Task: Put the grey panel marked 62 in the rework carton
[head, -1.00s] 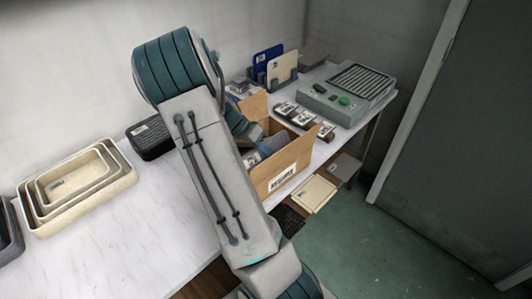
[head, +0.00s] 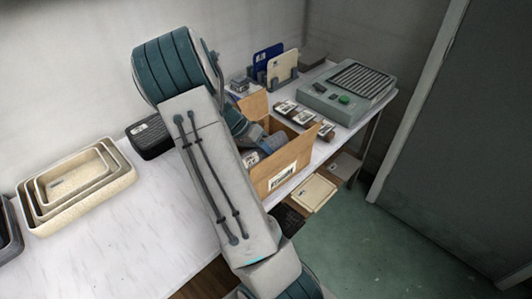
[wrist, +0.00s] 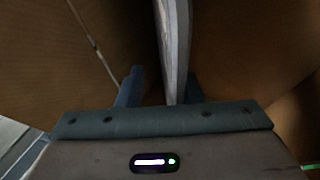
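The cardboard carton (head: 292,160) stands open on the bench with a label on its front; I cannot read whether it is the rework carton. My gripper (wrist: 163,90) is inside the carton, pointing down between brown walls. In the wrist view a grey panel (wrist: 173,45) stands on edge between the two fingers. A gap shows between the left finger and the panel; the right finger is close beside it, partly hidden. The fingers look open around the panel. No number shows on the panel. In the head view my arm and the carton wall hide most of the gripper.
Nested cream trays (head: 80,185) and a black box (head: 150,138) lie left of my arm. Behind the carton, a rack holds a blue panel (head: 267,58) and a cream panel (head: 284,66). A grey-green machine (head: 348,92) stands at right. Bare bench lies at front left.

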